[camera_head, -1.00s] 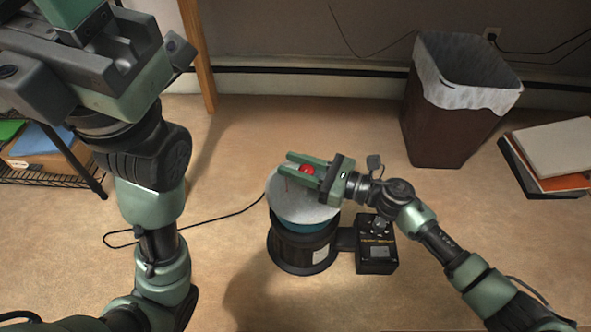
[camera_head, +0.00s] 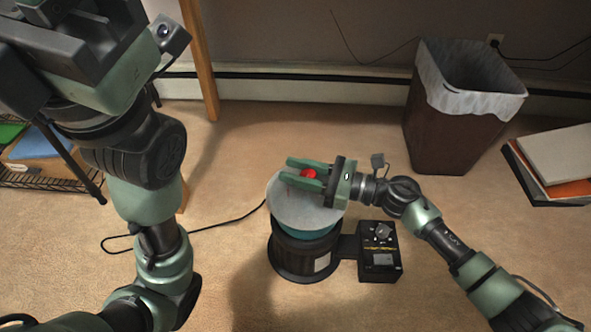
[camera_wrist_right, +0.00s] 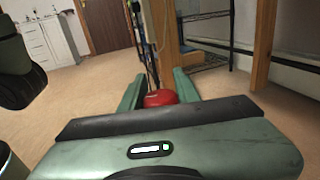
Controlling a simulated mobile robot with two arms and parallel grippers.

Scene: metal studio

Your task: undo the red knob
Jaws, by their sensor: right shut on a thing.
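The red knob (camera_head: 308,174) sits above the pale round top (camera_head: 300,210) of a dark drum-shaped device (camera_head: 304,255) on the floor. My right gripper (camera_head: 286,169) reaches in from the right, with one green finger on each side of the knob, and is shut on it. In the right wrist view the knob (camera_wrist_right: 160,98) shows between the two fingers, partly hidden by the gripper body. My left gripper (camera_head: 85,50) is at the upper left, far from the knob; its fingers are cut off or unclear.
A black control box (camera_head: 379,252) is joined to the device's right side. A black cable (camera_head: 215,223) runs left over the floor. A lined bin (camera_head: 455,125) and stacked books (camera_head: 555,160) stand at the right. A wire shelf (camera_head: 45,180) is at the left.

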